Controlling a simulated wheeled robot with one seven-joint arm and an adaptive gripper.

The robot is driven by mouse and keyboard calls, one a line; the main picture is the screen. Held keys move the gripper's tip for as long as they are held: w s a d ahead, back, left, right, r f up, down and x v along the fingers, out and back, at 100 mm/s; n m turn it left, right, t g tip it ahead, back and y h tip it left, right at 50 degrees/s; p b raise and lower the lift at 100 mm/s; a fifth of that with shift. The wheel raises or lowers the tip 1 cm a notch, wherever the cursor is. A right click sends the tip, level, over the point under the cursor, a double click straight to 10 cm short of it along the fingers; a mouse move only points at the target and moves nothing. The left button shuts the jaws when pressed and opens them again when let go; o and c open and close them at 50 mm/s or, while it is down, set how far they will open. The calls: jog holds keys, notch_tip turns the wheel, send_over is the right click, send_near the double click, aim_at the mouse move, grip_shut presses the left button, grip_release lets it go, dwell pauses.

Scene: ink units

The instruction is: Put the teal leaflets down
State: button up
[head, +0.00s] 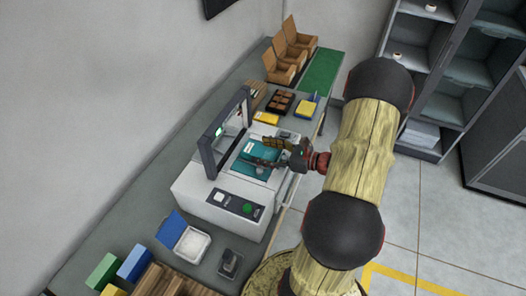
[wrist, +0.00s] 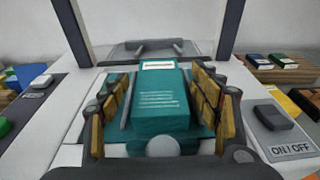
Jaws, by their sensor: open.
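The teal leaflets (head: 256,152) lie on the bed of a white-and-grey machine (head: 215,190), under its upright dark frame (head: 222,132). In the wrist view the leaflets (wrist: 160,98) are a teal block with a white label and pale printed lines, lying flat on a wider teal surface. My gripper (head: 269,152) is low over the bed. In the wrist view its yellow-padded fingers (wrist: 160,90) stand open on the left and right of the leaflets, with gaps between. A pale round part covers the near end of the leaflets.
The machine has a button panel (head: 235,204) in front; an ON/OFF switch (wrist: 280,128) shows at right. An open blue-lidded box (head: 190,238) stands nearer. Cardboard boxes (head: 285,55), a green mat (head: 322,70) and a dark compartment tray (head: 280,102) lie beyond.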

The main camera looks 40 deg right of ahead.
jog(key=v, duration=1.2)
jog(key=w+a+r+n+g+y, duration=0.1)
jog(key=a+n, duration=0.1)
jog(key=a, duration=0.1)
jog(key=w+a+r+n+g+y, duration=0.1)
jog(key=a+n+g, duration=0.1)
jog(key=a, duration=0.2)
jog(key=w+a+r+n+g+y+p, duration=0.1)
jog(key=w+a+r+n+g, duration=0.1)
jog(key=a+n, duration=0.1)
jog(key=shift+a, duration=0.2)
jog(key=s+a+r+n+g+h, duration=0.2)
jog(key=a+r+n+g, duration=0.2)
jog(key=a+n, duration=0.4)
jog(key=s+a+r+n+g+h, duration=0.2)
jog(key=a+r+n+g, duration=0.15)
jog(key=a+n, duration=0.45)
jog(key=s+a+r+n+t+h, duration=0.3)
jog(key=a+r+n+h, duration=0.1)
jog(key=r+n, duration=0.4)
jog(key=shift+a+n+h, duration=0.3)
jog(key=shift+a+n, duration=0.1)
jog(key=shift+a, duration=0.05)
